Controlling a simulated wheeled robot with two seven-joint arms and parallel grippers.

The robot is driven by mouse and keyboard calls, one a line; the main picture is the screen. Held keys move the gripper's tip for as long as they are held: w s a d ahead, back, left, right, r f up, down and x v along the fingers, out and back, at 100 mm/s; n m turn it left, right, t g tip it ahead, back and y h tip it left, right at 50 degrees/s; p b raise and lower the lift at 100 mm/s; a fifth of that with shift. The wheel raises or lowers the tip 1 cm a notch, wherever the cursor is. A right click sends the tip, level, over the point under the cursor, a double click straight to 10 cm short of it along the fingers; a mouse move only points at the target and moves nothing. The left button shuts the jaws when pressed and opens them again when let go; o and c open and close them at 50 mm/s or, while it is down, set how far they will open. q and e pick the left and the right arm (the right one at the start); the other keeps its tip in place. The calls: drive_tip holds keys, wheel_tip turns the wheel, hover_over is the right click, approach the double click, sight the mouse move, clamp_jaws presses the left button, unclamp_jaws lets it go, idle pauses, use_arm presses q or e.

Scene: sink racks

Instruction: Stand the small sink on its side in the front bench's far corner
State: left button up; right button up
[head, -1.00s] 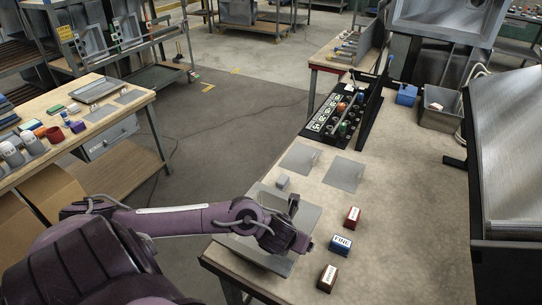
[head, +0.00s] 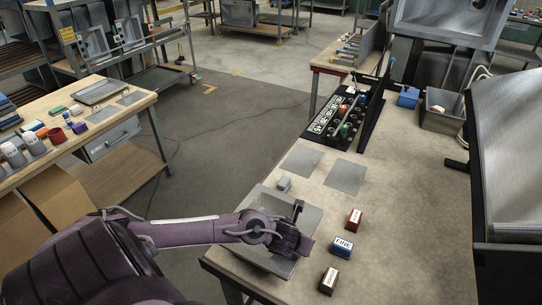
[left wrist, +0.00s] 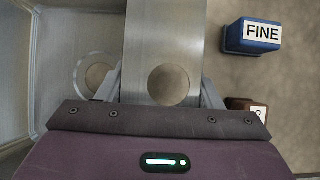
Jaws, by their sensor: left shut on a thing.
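The small sink (head: 309,218) is a grey metal basin at the near left corner of the front bench (head: 410,225). My left gripper (head: 297,212) is over its right part and partly hides it. In the left wrist view, the fingers of my left gripper (left wrist: 162,78) are shut on a flat metal part of the sink (left wrist: 165,30) that shows a round opening. The basin's inside and another round hole lie to the left there. I cannot tell whether the sink is flat or slightly tilted. My right gripper is not in view.
A dark red block (head: 354,218), a blue FINE block (head: 342,246) and a brown block (head: 328,280) stand just right of the sink. Two grey plates (head: 346,177) and a black rack (head: 345,122) lie beyond. A large metal panel (head: 515,150) borders the right.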

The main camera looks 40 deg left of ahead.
use_arm(q)
drive_tip(key=c, duration=0.5)
drive_tip(key=shift+w+r, duration=0.1)
drive_tip(key=shift+r, duration=0.1)
drive_tip(key=shift+a+r, duration=0.1)
drive_tip(key=shift+r, duration=0.45)
wheel_tip(320, 180, up, 37)
drive_tip(key=p, duration=1.6)
drive_tip(key=shift+f, duration=0.15)
